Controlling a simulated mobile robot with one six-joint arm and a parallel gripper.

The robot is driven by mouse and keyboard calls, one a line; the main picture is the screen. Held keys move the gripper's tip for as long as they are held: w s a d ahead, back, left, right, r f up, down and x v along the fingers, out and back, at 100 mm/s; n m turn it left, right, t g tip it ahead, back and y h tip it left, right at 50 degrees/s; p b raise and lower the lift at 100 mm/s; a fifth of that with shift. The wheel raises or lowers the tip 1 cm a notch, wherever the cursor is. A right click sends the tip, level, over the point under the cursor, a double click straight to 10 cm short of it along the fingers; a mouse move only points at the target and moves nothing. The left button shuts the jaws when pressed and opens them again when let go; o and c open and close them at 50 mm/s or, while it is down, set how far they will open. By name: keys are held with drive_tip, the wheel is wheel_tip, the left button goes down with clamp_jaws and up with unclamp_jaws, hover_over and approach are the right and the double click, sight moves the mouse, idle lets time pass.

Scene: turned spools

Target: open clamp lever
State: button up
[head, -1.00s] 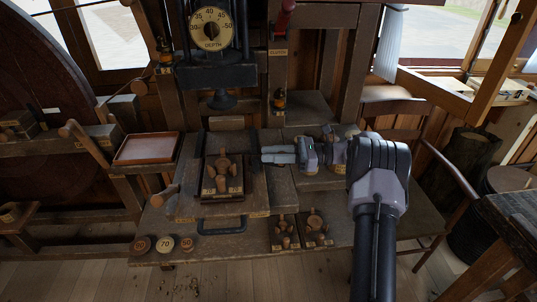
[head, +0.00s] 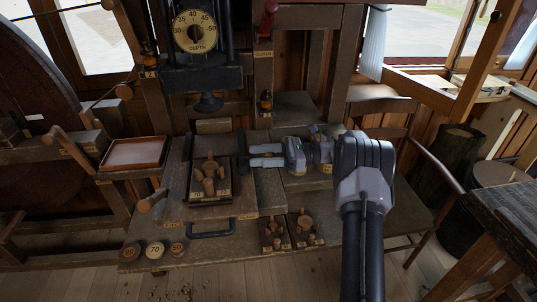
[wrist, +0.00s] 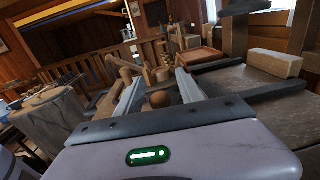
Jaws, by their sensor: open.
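A square wooden fixture (head: 228,194) with several rounded pegs stands on the bench, left of my gripper. A wooden lever with a round knob (head: 146,205) sticks out at the bench's front left. I cannot tell which part is the clamp lever. My gripper (head: 250,156) is open and points left over the bench, just right of the pegged fixture. In the wrist view its two fingers (wrist: 158,92) are apart, with a round wooden knob (wrist: 160,99) in line between them. The knob looks beyond the fingers, and no contact shows.
A reddish tray (head: 134,153) lies at the left; another knobbed lever (head: 70,148) stands beside it. A dial (head: 195,31) hangs above the bench. Two small pegged blocks (head: 275,238) (head: 305,235) and several round discs (head: 155,250) lie along the front. A pale block (wrist: 274,63) lies behind.

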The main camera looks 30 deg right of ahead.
drive_tip(key=p+v, duration=0.1)
drive_tip(key=v, duration=1.6)
drive_tip(key=shift+p, duration=0.4)
drive_tip(key=shift+s, duration=0.1)
drive_tip(key=s+a+r+n+g+h, duration=0.2)
drive_tip(key=a+r+n+g+h, duration=0.15)
drive_tip(key=a+r, duration=0.55)
drive_tip(key=s+a+r+n+g+h, duration=0.2)
drive_tip(key=a+r+n+h, duration=0.25)
drive_tip(key=a, duration=0.85)
drive_tip(key=s+a+r+n+h, duration=0.2)
drive_tip(key=s+a+n+h, duration=0.15)
drive_tip(key=s+a, duration=0.5)
drive_tip(key=s+a+f+n+t+h, duration=0.1)
drive_tip(key=s+f+n+t, duration=0.1)
drive_tip(key=s, duration=0.5)
drive_tip(key=s+f+n+t+h, duration=0.2)
drive_tip(key=s+f+n+t, duration=0.1)
drive_tip(key=s, duration=0.5)
drive_tip(key=shift+a+n, duration=0.4)
drive_tip(key=shift+n, duration=0.25)
